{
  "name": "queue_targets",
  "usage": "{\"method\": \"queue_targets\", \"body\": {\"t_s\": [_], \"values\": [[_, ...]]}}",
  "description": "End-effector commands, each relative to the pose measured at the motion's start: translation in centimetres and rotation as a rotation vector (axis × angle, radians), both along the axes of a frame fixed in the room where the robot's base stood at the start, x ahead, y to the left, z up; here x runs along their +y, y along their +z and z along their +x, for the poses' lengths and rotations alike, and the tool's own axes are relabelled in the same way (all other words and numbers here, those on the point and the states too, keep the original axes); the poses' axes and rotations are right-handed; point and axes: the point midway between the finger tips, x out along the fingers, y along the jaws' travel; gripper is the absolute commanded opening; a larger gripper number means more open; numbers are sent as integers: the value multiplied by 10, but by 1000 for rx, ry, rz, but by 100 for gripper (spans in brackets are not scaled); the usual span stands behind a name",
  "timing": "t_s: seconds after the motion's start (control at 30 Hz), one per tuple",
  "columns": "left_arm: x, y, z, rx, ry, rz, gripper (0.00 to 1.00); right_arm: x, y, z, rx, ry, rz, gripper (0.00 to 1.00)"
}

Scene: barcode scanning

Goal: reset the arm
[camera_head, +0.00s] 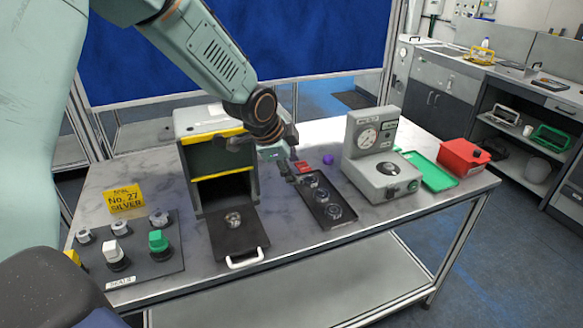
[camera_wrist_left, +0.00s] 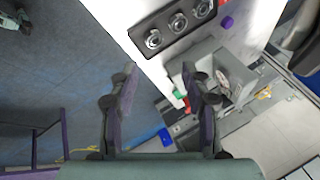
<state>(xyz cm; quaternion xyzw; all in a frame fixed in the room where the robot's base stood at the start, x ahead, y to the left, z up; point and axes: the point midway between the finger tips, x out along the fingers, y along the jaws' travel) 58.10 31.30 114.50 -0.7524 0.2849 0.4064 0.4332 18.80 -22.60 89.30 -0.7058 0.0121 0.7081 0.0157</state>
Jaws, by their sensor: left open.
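My left arm comes in from the upper left in the head view. Its gripper (camera_head: 275,155) hangs over the table between the yellow-trimmed cabinet and the dial machine, above the back end of a black tray. In the left wrist view the two fingers of the gripper (camera_wrist_left: 164,80) stand well apart with nothing between them. The black tray (camera_head: 318,182) holds several round metal parts; it also shows at the top of the wrist view (camera_wrist_left: 150,28). My right gripper is in neither view.
The yellow-trimmed cabinet (camera_head: 181,125) has an open front with a black handled plate before it. A panel of knobs (camera_head: 173,258) and a yellow sign (camera_head: 124,198) are left. The dial machine (camera_head: 368,165), green tray (camera_head: 437,178), red box (camera_head: 461,158) and purple ball (camera_head: 328,159) are right.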

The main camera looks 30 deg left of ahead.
Motion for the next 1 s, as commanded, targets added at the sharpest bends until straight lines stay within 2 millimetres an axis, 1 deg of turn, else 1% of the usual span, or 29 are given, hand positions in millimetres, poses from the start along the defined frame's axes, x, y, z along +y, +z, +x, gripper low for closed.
{"method": "queue_targets", "body": {"t_s": [0.57, 0.67, 0.7, 0.77, 0.8, 0.83, 0.87, 0.9, 0.97, 1.0], "values": [[-1, 0, 0, 1, 13, -9, 48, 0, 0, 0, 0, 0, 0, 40], [-2, 4, 6, -28, 76, -54, 48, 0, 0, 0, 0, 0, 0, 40], [-4, 6, 9, -49, 125, -96, 48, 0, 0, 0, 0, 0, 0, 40], [-12, 5, 10, -74, 216, -181, 48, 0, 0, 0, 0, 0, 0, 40], [-19, 2, 7, -87, 284, -246, 48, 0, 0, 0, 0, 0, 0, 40], [-25, -3, 4, -93, 335, -293, 48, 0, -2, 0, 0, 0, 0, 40], [-32, -17, -2, -87, 388, -337, 48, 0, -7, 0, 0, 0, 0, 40], [-40, -40, -12, -73, 458, -389, 48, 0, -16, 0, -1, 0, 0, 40], [-48, -71, -27, -48, 544, -445, 48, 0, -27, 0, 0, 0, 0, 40], [-53, -92, -38, -29, 595, -472, 48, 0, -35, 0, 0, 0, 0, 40]]}}
